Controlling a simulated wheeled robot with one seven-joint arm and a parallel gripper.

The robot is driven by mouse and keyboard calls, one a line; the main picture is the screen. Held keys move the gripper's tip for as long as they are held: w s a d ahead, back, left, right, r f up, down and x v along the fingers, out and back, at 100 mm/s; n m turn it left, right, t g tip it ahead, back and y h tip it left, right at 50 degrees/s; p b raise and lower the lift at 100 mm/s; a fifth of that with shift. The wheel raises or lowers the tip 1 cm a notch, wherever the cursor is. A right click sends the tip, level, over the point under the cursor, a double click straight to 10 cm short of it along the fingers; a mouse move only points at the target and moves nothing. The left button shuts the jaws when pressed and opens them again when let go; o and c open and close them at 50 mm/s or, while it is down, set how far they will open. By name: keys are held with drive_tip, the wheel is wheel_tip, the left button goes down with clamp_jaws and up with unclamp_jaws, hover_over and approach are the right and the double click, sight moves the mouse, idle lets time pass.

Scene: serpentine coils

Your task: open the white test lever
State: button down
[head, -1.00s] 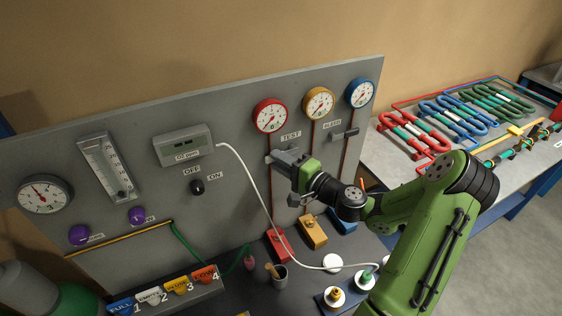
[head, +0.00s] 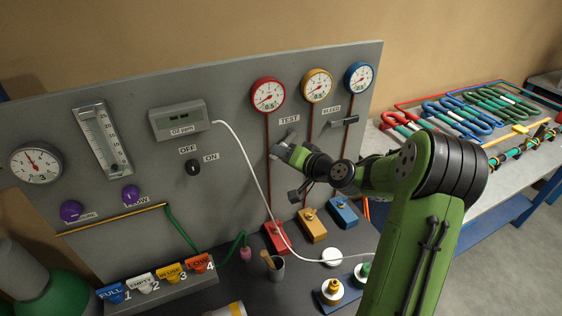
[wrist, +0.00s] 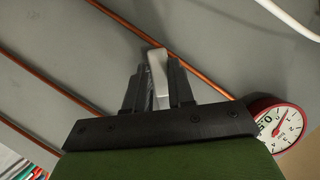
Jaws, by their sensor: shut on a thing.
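The white test lever (wrist: 158,72) shows in the wrist view as a pale bar between the dark fingers of my gripper (wrist: 157,80). My gripper is shut on it, close to the grey panel. In the head view my gripper (head: 287,143) is at the panel just below the TEST label (head: 289,119), under the red-rimmed gauge (head: 267,95). There the lever is mostly hidden by the fingers and wrist, so its exact angle is hard to tell. The red-rimmed gauge also shows at the lower right of the wrist view (wrist: 279,124).
The dark bleed lever (head: 344,121) sticks out right of my gripper, below the BLEED label. Copper-coloured pipes run down the panel (head: 225,75). A white hose (head: 246,158) hangs just left. Red, yellow and blue blocks (head: 313,226) stand below.

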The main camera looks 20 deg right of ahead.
drive_tip(key=shift+d+f+n+g+h+b, duration=0.25)
drive_tip(key=shift+d+n+h+b, duration=0.6)
drive_tip(key=shift+b, duration=1)
drive_tip(key=shift+d+f+n+h+b, duration=0.35)
drive_tip(key=shift+n+h+b, duration=0.2)
drive_tip(key=shift+n+b, duration=1.05)
drive_tip(key=shift+d+f+n+g+h+b, duration=0.2)
drive_tip(key=shift+d+n+h+b, duration=0.5)
drive_tip(key=shift+b, duration=1.45)
drive_tip(key=c, duration=1)
unclamp_jaws()
drive_tip(key=shift+o, duration=0.2)
drive_tip(key=v, duration=1.5)
drive_tip(key=shift+s, duration=0.35)
